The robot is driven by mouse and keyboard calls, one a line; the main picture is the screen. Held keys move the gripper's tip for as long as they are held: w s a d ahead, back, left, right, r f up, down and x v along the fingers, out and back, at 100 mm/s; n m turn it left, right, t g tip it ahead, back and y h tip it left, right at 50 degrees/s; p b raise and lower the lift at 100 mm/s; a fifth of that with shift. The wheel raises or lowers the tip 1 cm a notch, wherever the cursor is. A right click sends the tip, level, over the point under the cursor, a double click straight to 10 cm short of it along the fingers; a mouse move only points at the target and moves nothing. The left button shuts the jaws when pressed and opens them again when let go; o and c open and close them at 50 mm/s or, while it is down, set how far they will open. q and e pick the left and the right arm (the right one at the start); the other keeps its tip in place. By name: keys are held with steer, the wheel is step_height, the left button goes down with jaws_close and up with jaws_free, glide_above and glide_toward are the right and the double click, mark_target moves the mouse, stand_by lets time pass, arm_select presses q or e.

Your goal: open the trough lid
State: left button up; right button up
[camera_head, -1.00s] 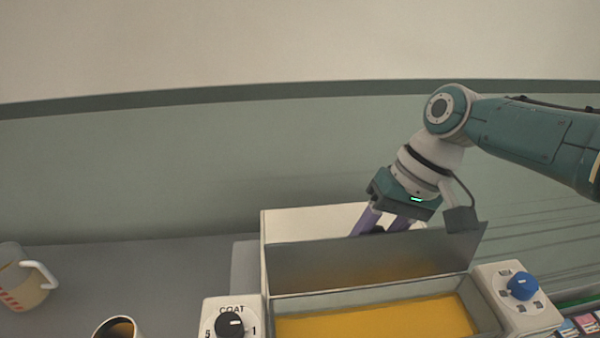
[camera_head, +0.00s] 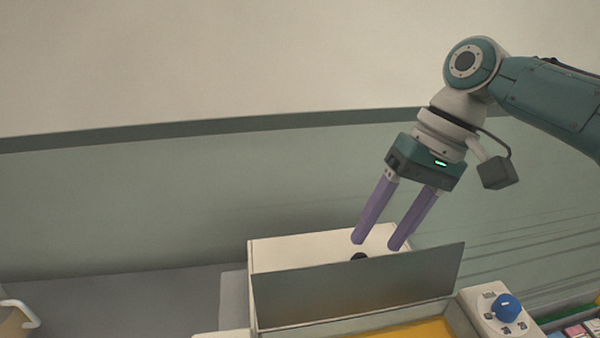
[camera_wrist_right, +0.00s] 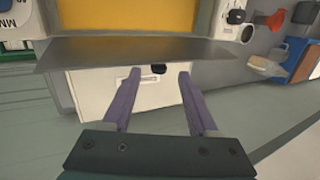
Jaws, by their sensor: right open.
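The trough lid (camera_head: 350,288) is a grey metal panel standing up, raised, behind the trough's opening. Yellow liquid (camera_head: 420,331) shows in the trough in front of it. A small black knob (camera_head: 358,257) sits at the lid's back side, and it also shows in the right wrist view (camera_wrist_right: 158,69). My right gripper (camera_head: 376,246) is above and behind the lid, its two purple fingers apart and empty. In the right wrist view the open fingers (camera_wrist_right: 160,76) point toward the lid, with the knob between and beyond their tips. My left gripper is out of view.
A white box with a blue dial (camera_head: 507,308) stands right of the trough. A mug (camera_head: 14,318) is at the far left edge. Small coloured items (camera_head: 575,330) lie at the lower right. The grey counter (camera_head: 120,300) on the left is largely bare.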

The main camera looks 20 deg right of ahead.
mark_target(361, 280)
steer(key=shift+d+r, duration=0.1)
steer(key=shift+r, duration=0.2)
steer(key=shift+c, duration=0.9)
steer(key=w+b, duration=0.1)
steer(key=b, duration=0.1)
steer(key=w+a+h+b, duration=0.1)
steer(key=w+b, duration=0.1)
steer(key=b, duration=0.1)
steer(key=w+a+h+b, duration=0.1)
steer(key=b, duration=0.2)
steer(key=shift+w+r, duration=0.15)
steer(key=shift+w, duration=0.25)
steer(key=c, duration=0.6)
steer(key=r+h+b, duration=0.1)
steer(key=b, duration=0.1)
steer(key=w+d+r+h+b, duration=0.1)
steer(key=shift+w+r+h+b, duration=0.3)
steer(key=shift+r+h+b, duration=0.05)
steer(key=shift+h, duration=0.05)
jaws_close()
steer(key=s+f+p, duration=0.3)
steer(key=f+p, duration=0.1)
steer(key=f, duration=0.4)
steer(key=shift+a+f+m, duration=0.15)
steer(key=shift+a+m, duration=0.15)
